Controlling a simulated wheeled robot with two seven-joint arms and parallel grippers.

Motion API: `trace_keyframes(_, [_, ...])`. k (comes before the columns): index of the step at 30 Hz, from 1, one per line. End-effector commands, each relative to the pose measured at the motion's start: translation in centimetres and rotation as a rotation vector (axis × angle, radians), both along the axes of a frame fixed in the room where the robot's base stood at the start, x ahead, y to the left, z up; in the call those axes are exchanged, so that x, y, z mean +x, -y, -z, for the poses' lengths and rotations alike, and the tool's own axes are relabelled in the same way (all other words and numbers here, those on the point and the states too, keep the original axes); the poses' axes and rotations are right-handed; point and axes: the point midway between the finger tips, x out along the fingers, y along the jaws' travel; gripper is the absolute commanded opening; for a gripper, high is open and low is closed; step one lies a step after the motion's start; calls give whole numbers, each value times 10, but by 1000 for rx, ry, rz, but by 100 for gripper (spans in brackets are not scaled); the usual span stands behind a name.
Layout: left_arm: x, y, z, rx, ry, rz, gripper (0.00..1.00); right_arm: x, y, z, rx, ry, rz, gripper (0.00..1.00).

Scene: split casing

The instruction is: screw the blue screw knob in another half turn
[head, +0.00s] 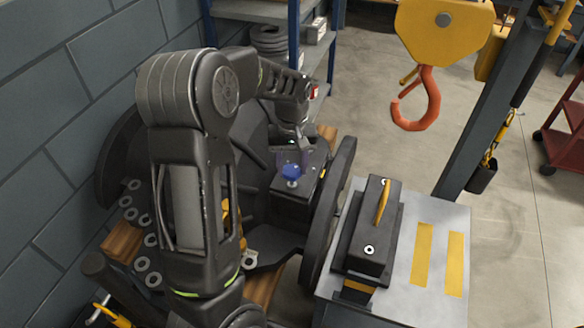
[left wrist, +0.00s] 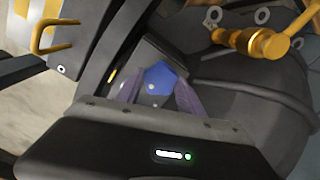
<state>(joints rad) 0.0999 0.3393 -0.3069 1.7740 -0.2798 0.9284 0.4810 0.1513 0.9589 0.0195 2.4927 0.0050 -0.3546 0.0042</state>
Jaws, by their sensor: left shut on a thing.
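The blue screw knob (head: 291,172) stands on the dark block (head: 312,182) of the casing in the head view. In the left wrist view the blue knob (left wrist: 159,80) shows between the two purple-grey fingers of my left gripper (left wrist: 160,95). My left gripper (head: 291,162) reaches down from behind the knob in the head view and is shut on it. The knob's underside and the screw's thread are mostly hidden. My right gripper is in neither view.
A grey table (head: 440,215) with yellow stripes stands at the right and carries a dark box (head: 368,255) with a yellow handle (head: 383,202). An orange hook (head: 420,105) hangs above the floor. A shelf (head: 270,12) stands behind the casing.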

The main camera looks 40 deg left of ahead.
Motion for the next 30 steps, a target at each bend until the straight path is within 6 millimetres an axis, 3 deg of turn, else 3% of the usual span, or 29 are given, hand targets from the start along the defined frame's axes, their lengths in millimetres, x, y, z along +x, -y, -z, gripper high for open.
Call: trace_keyframes(30, [1, -1, 0, 1, 2, 950, 4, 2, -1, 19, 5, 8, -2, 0])
